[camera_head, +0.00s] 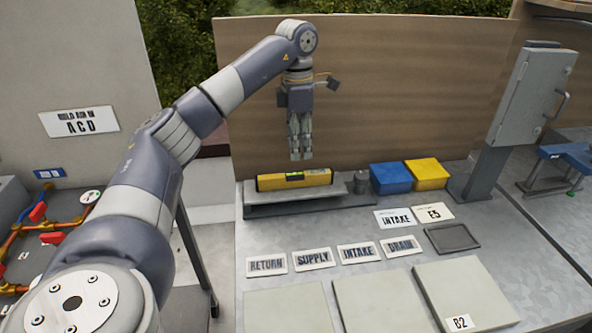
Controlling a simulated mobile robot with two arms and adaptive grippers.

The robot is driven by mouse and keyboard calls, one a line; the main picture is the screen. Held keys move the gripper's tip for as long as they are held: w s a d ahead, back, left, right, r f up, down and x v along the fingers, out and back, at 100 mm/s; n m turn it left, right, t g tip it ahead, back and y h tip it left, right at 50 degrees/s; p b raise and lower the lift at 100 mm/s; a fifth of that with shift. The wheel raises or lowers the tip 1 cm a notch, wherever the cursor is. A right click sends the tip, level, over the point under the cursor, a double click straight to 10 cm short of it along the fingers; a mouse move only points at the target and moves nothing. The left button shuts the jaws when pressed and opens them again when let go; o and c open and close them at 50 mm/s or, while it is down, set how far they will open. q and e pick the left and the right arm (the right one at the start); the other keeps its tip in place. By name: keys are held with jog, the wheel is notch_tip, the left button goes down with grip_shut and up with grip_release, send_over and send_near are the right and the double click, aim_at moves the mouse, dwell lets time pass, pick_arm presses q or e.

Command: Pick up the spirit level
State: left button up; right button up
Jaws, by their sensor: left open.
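My right gripper is not in view.
A small grey cylinder (361,182), a blue box (390,178) and a yellow box (427,174) stand right of the level. A wooden panel (420,90) rises behind. Label plates (313,258) and pale panels (380,305) cover the front. A grey cabinet (522,95) stands right.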

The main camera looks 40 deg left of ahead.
aim_at(294, 174)
pick_arm(q)
jog(key=shift+s+a+f, duration=0.1)
jog(key=shift+a+f, duration=0.35)
jog(key=shift+a, duration=0.15)
jog(key=f, duration=0.3)
jog(key=shift+s+d+f, duration=0.15)
jog(key=shift+s+d, duration=0.05)
jog(key=shift+s, duration=0.05)
notch_tip(294, 174, down, 5)
jog(key=shift+s+r+p, duration=0.1)
jog(key=shift+s+p, duration=0.05)
jog(key=shift+p, duration=0.35)
jog(key=shift+f, duration=0.55)
jog(key=c, duration=0.8)
grip_shut()
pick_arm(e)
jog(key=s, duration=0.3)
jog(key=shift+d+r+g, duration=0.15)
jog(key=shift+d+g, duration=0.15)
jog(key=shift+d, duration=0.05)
